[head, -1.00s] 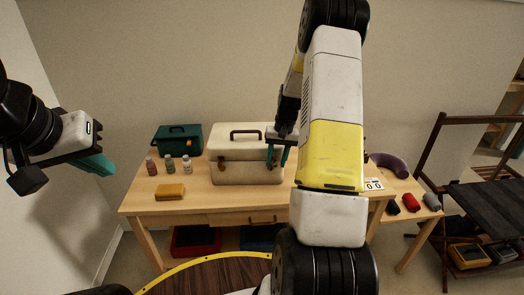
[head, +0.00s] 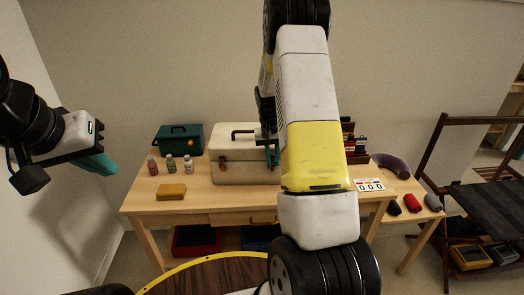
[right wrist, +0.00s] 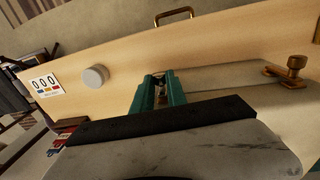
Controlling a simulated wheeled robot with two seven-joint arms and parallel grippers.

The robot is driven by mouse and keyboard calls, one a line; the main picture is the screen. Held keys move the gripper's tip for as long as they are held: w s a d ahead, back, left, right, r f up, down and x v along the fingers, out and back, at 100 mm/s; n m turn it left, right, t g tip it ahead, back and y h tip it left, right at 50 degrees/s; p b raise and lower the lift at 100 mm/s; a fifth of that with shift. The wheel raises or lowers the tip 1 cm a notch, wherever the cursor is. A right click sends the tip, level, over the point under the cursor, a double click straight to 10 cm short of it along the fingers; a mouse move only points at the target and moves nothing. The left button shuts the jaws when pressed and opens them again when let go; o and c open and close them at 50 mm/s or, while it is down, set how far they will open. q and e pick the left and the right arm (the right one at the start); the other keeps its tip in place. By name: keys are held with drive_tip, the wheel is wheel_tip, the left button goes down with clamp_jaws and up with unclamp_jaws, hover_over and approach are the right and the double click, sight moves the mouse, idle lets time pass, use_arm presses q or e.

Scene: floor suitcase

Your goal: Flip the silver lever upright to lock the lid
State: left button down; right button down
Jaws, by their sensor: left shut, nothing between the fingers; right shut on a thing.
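The cream case (head: 236,173) stands on the wooden table with its lid (head: 228,143) down and a dark handle on top. My right gripper (head: 272,156) is at the right part of the case's front, largely hidden behind my right arm. In the right wrist view its green fingers (right wrist: 160,92) are closed around a small metallic piece, apparently the silver lever (right wrist: 160,82). Most of the lever is hidden, so its tilt cannot be told. A brass latch (right wrist: 290,72) sits on the case to the right. My left gripper (head: 98,163) is shut and empty, left of the table.
A green toolbox (head: 178,138), several small bottles (head: 170,164) and a yellow-brown box (head: 171,191) are on the table's left. A number card (head: 370,185) and purple curved object (head: 391,165) are right. A dark folding chair (head: 490,205) stands beyond.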

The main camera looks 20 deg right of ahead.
drive_tip(key=shift+a+h, duration=0.3)
drive_tip(key=shift+h, duration=0.1)
drive_tip(key=c, duration=1.3)
unclamp_jaws()
drive_tip(key=shift+c, duration=0.2)
drive_tip(key=shift+w, duration=0.1)
wheel_tip(320, 180, up, 8)
drive_tip(key=a, duration=0.1)
drive_tip(key=shift+w+a+f, duration=0.15)
drive_tip(key=shift+w+f, duration=0.05)
drive_tip(key=shift+r, duration=0.1)
